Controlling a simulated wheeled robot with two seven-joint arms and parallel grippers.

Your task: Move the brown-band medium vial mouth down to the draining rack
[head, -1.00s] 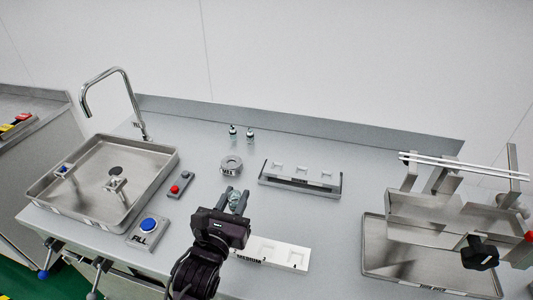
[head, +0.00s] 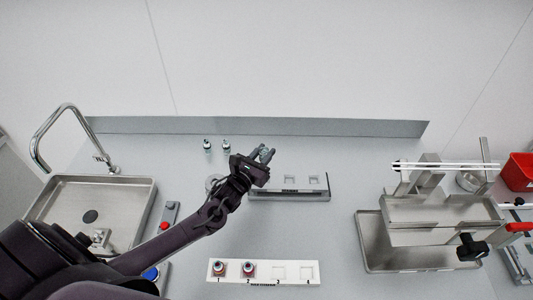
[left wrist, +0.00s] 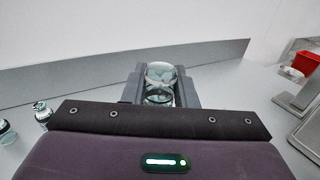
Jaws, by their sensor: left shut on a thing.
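My left gripper (head: 264,154) is shut on a clear glass vial, held raised near the left end of the grey slotted rack (head: 322,196). The vial (left wrist: 160,82) shows between the fingers in the left wrist view; its band colour and which end is its mouth cannot be told. The grey rack stands at mid-counter with empty square slots; its label is too small to read, so I cannot tell if it is the draining rack. My arm and gripper cover its left end. My right gripper is not in view.
A white numbered rack (head: 297,283) at the front holds vials in slots 1 (head: 218,268) and 2 (head: 248,268). Two small vials (head: 207,145) (head: 226,146) stand at the back. A sink (head: 145,190) is left; a metal stand (head: 440,208) over a tray (head: 372,250) is right.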

